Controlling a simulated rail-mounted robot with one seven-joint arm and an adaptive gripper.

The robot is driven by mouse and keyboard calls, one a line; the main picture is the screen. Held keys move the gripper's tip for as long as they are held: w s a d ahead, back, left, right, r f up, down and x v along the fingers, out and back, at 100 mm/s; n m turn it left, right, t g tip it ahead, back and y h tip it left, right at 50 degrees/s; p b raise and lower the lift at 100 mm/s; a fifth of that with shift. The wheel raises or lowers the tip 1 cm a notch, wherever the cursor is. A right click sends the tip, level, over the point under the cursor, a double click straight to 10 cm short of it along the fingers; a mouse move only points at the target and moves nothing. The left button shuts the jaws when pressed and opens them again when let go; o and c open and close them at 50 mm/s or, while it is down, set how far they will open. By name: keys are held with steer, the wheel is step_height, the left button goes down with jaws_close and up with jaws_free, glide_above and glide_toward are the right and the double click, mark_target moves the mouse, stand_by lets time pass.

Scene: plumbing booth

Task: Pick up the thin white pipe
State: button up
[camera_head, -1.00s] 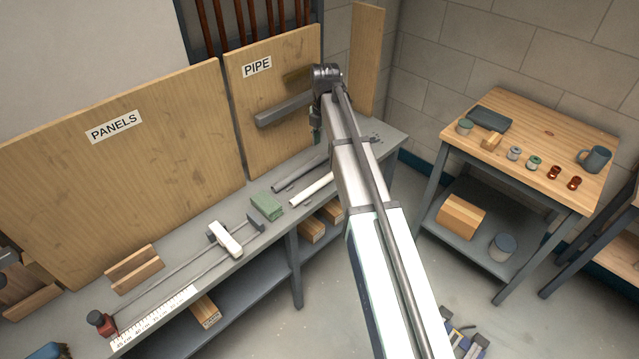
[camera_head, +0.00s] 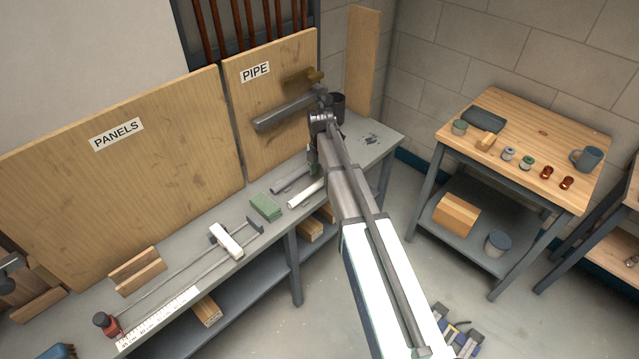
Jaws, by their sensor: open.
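The thin white pipe (camera_head: 303,197) lies on the grey bench, its near end pointing to the lower left. Its far part is hidden behind my arm. My gripper (camera_head: 314,174) hangs from the wrist close above the bench, near the far visible part of the pipe. The gripper is open, though its fingers are small and partly covered by the arm. I cannot tell whether it touches the pipe.
A thicker grey pipe (camera_head: 290,180) lies just behind the white one. A green block (camera_head: 266,207) and a long clamp (camera_head: 226,241) are to the left. The PIPE board (camera_head: 270,105) stands behind.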

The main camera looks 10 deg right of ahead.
mark_target(319, 182)
steer(key=shift+a+f+p, duration=0.15)
steer(key=shift+f+p, duration=0.45)
steer(key=shift+f, duration=1.3)
jaws_close()
steer(key=shift+r, duration=0.1)
